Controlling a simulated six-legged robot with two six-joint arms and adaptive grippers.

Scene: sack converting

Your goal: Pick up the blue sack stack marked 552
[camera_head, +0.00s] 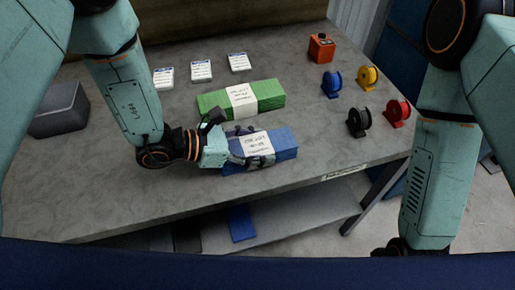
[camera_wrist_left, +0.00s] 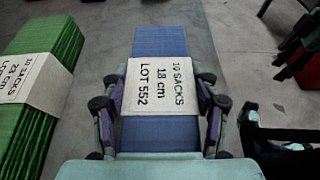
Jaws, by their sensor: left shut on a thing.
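The blue sack stack (camera_head: 285,146) is at the table's front, with a white paper band around its middle. In the left wrist view the band on the blue stack (camera_wrist_left: 160,42) reads 10 SACKS, 18 cm, LOT 552. My left gripper (camera_head: 250,146) is shut on this stack. In the left wrist view the fingers of my left gripper (camera_wrist_left: 160,100) press on both long sides at the band. I cannot tell whether the stack touches the table. My right gripper is out of view; only its arm shows at the right.
A green banded sack stack (camera_head: 266,97) lies just behind the blue one. Several coloured reels (camera_head: 358,121) and an orange box (camera_head: 321,47) stand at the right. White cards (camera_head: 201,71) lie at the back. A grey box (camera_head: 60,110) is at the left. The front left is clear.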

